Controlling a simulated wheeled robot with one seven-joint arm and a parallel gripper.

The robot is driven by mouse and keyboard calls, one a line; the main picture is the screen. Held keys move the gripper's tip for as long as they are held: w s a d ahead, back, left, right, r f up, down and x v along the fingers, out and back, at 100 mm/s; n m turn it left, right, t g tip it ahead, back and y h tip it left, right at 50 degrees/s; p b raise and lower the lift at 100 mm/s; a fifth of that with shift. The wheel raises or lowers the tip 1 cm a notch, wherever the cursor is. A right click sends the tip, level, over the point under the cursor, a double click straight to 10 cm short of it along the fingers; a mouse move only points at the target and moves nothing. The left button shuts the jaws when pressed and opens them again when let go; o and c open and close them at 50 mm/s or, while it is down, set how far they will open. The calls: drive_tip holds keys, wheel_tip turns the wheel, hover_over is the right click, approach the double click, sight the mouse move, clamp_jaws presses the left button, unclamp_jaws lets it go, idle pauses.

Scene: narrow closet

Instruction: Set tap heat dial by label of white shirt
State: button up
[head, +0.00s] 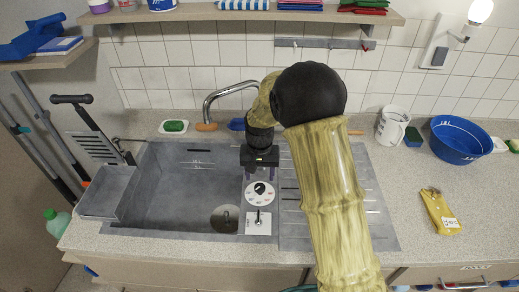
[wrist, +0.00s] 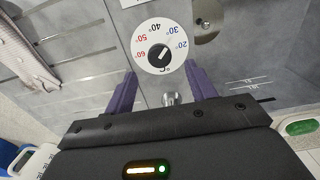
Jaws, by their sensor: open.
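The round white heat dial (head: 260,193) sits on the strip right of the sink basin. In the wrist view the dial (wrist: 152,38) shows marks from 20° to 60° around a black knob (wrist: 158,55). Its pale pointer line seems to aim between 20° and 30°. My gripper (head: 260,175) is open just behind the dial; its purple fingers (wrist: 161,82) stand either side of the dial's near edge, with no visible grip on the knob. A pale patterned cloth (wrist: 22,48) lies at the left; I cannot tell whether it is the white shirt. No readable shirt label shows.
A white plate with a small lever (head: 258,222) is in front of the dial. The curved tap (head: 222,92) stands behind the sink (head: 165,190).

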sight(259, 186)
wheel_tip(259, 186, up, 12)
drive_tip(key=b, duration=0.1)
idle(0.5)
drive_tip(key=s+d+f+t, duration=0.1)
drive_tip(key=s+d+f, duration=0.1)
drive_tip(key=s+d, duration=0.5)
drive_tip(key=s+d+f+t, duration=0.1)
drive_tip(key=s+d+f, duration=0.2)
drive_tip(key=s+d, duration=0.5)
drive_tip(key=s, duration=0.3)
drive_tip(key=shift+s+d+t, duration=0.15)
drive_tip(key=shift+s+t, duration=0.15)
drive_tip(key=shift+s, duration=0.05)
drive_tip(key=shift+c, duration=0.5)
idle(0.6)
